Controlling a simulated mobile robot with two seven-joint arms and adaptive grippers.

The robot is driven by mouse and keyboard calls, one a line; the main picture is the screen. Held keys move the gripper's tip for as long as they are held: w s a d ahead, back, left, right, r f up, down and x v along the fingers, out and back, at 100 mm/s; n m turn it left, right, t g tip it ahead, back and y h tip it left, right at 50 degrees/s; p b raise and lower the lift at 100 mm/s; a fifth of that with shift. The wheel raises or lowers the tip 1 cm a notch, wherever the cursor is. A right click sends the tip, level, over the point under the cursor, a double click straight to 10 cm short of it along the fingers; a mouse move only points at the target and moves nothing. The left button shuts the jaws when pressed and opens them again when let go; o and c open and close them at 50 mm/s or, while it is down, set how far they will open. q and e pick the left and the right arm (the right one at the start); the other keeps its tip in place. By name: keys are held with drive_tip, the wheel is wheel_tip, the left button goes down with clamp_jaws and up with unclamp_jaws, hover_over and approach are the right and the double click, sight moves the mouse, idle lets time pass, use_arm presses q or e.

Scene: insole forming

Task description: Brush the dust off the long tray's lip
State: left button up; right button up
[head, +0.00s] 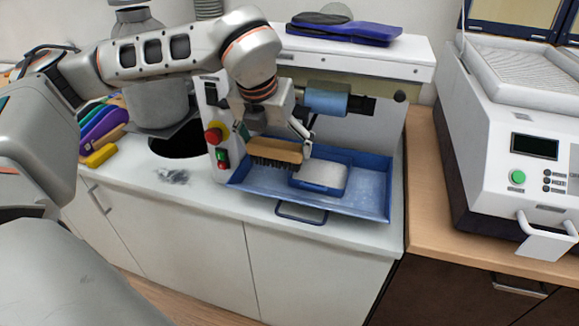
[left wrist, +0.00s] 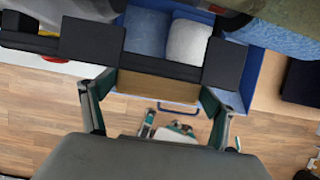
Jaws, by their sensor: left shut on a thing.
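The long blue tray (head: 372,190) lies on the white cabinet top under the machine. Its raised front lip runs above a dark blue handle (head: 302,214). My left gripper (head: 272,138) is shut on a brush with a wooden back (head: 275,151) and dark bristles. The brush is over the tray's left part, bristles down; I cannot tell whether they touch it. In the left wrist view the brush back (left wrist: 157,88) spans between the fingers, and part of the tray (left wrist: 147,30) shows beyond. I cannot make out dust on the lip.
A pale block in a blue holder (head: 322,174) sits in the tray beside the brush. A red knob (head: 213,135) is on the machine's left post. A dark smudge (head: 174,176) marks the counter. A white machine (head: 522,150) stands right. Coloured insoles (head: 103,130) lie left.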

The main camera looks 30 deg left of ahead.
sight(274, 167)
use_arm(q)
wheel_tip(274, 167, down, 5)
drive_tip(key=b, duration=0.3)
drive_tip(key=shift+s+r, duration=0.1)
drive_tip(key=shift+s, duration=0.05)
drive_tip(key=shift+f+b, duration=0.45)
drive_tip(key=shift+b, duration=0.05)
drive_tip(key=shift+f+b, duration=0.65)
drive_tip(key=shift+f, duration=0.3)
idle(0.4)
drive_tip(key=shift+w+d, duration=0.2)
drive_tip(key=shift+d, duration=0.8)
drive_tip(key=shift+w+d, duration=0.2)
drive_tip(key=shift+d, duration=0.8)
drive_tip(key=shift+f, duration=0.1)
